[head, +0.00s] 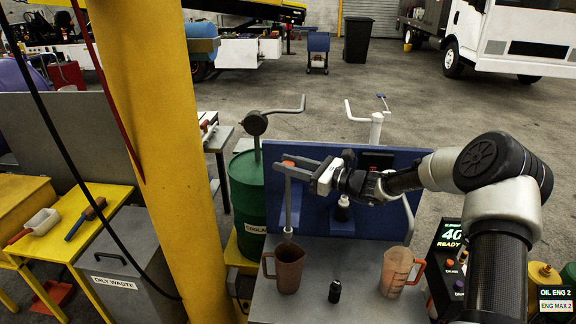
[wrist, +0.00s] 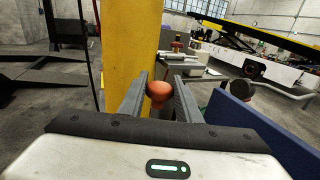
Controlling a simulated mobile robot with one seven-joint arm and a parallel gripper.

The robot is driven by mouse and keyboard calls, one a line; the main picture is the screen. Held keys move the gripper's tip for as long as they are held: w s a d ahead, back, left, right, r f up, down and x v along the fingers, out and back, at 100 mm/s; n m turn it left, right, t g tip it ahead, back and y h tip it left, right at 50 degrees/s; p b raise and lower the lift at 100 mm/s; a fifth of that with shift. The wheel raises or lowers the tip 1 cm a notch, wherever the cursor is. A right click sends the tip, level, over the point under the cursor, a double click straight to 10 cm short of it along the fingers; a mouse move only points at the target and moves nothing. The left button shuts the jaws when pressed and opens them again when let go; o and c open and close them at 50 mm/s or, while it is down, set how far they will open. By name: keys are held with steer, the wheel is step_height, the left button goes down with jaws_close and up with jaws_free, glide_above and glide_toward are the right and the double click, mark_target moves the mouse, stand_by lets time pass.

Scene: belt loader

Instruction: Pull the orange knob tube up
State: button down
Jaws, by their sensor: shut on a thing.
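The orange knob (head: 288,163) sits at the top of a grey tube (head: 289,210) that stands upright in front of the blue panel. In the wrist view the orange knob (wrist: 158,92) shows between the two dark fingers. My gripper (head: 290,166) is shut on the knob tube, reaching in from the right. The tube's lower end is close above a brown jug (head: 285,268) on the grey bench; I cannot tell whether it enters the jug.
A second brown jug (head: 396,270) and a small black bottle (head: 335,291) stand on the bench (head: 310,300). The blue panel (head: 322,222) rises behind. A green drum (head: 247,190) and yellow pillar (head: 150,130) stand to the left. A display box (head: 450,250) is at right.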

steer(key=c, duration=1.4)
jaws_free()
steer(key=shift+r, duration=0.4)
steer(key=shift+o, duration=0.3)
steer(key=shift+f, duration=0.1)
steer(key=shift+d, duration=0.1)
steer(key=v, duration=1.7)
steer(key=shift+s, duration=0.1)
